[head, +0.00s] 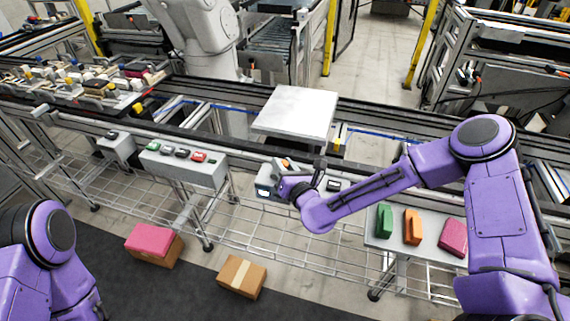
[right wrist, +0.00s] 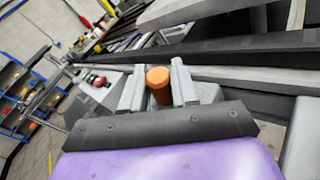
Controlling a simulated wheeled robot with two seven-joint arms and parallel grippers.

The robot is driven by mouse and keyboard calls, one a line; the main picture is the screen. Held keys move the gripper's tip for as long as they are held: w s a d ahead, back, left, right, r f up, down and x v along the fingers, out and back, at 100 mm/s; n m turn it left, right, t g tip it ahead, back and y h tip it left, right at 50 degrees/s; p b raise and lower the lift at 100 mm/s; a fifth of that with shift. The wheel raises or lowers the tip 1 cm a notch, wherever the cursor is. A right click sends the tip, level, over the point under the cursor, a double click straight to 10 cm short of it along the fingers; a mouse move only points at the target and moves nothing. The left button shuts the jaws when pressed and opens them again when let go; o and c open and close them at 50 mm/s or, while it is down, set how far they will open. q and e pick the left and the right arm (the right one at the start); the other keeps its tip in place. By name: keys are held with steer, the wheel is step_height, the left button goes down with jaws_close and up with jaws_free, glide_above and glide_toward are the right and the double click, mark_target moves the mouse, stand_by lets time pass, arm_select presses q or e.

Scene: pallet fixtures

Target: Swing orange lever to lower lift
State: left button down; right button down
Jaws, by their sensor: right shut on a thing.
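The orange lever (right wrist: 158,86) shows in the right wrist view as a round orange knob between the two grey fingers of my right gripper (right wrist: 158,92). The fingers are shut on it. In the head view my right gripper (head: 288,170) is at a small grey control box (head: 267,191) in the middle, with a bit of orange at the fingers. A pale square platform (head: 295,110), perhaps the lift, lies level behind the box, above the conveyor rails. The lever's lower part is hidden. My left arm shows at the lower left, but its gripper is out of view.
A button panel (head: 185,168) with green and red buttons stands left of the box. Right of it, a shelf (head: 385,243) holds green, orange and pink blocks. Two cardboard boxes, one pink-topped (head: 153,244) and one plain (head: 241,277), lie on the floor in front.

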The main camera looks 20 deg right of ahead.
steer(key=shift+w+a+r+n+g+p, duration=0.3)
steer(key=shift+a+r+n+g+p, duration=0.2)
steer(key=shift+n+g+p, duration=0.4)
steer(key=n+g+h+p, duration=0.1)
steer(key=w+a+n+g+h+p, duration=0.1)
steer(key=p, duration=0.1)
steer(key=shift+a, duration=0.3)
steer(key=shift+w+a+f+n+g+h+p, duration=0.15)
steer(key=shift+a+n+g+h+p, duration=0.05)
steer(key=shift+n+g+h+p, duration=0.2)
steer(key=shift+w+a+f+n+g+h+p, duration=0.1)
steer(key=shift+w+a+n+g+h+p, duration=0.1)
steer(key=shift+n+g+h+p, duration=0.15)
steer(key=shift+w+a+f+n+g+h+p, duration=0.2)
steer(key=shift+a+f+n+g+h+p, duration=0.2)
steer(key=shift+n+g+h, duration=0.35)
steer(key=c, duration=0.9)
jaws_free()
steer(key=shift+c, duration=0.2)
